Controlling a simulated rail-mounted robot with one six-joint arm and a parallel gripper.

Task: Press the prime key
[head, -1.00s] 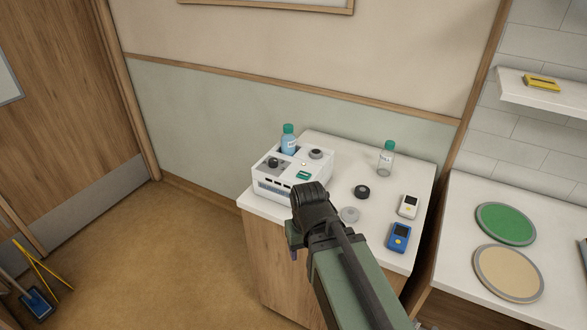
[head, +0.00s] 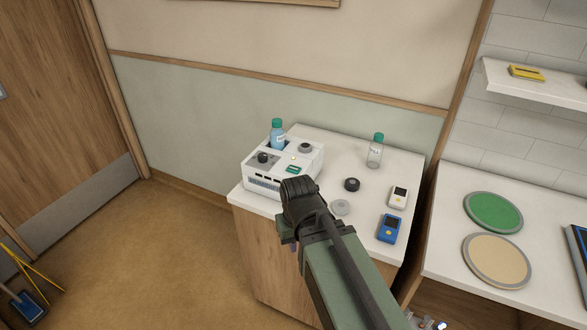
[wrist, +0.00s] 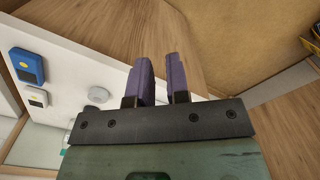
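A white machine (head: 265,180) stands at the back left of the bedside cabinet. Its top carries a blue bottle with a green cap (head: 278,135), two dark round knobs, a small green panel (head: 292,169) and a tiny pale spot near it. I cannot tell which of these is the prime key, as no labels are readable. My gripper (wrist: 161,62) shows two purple fingers with a narrow empty gap between them. In the head view my arm hides most of the gripper, which hangs in front of the cabinet's front edge, apart from the machine.
The cabinet top (head: 330,150) also holds a clear bottle (head: 375,152), a black disc (head: 352,184), a grey disc (head: 341,207), a white meter (head: 398,197) and a blue meter (head: 388,228). A counter with a green disc (head: 493,212) and a tan disc (head: 497,261) stands right.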

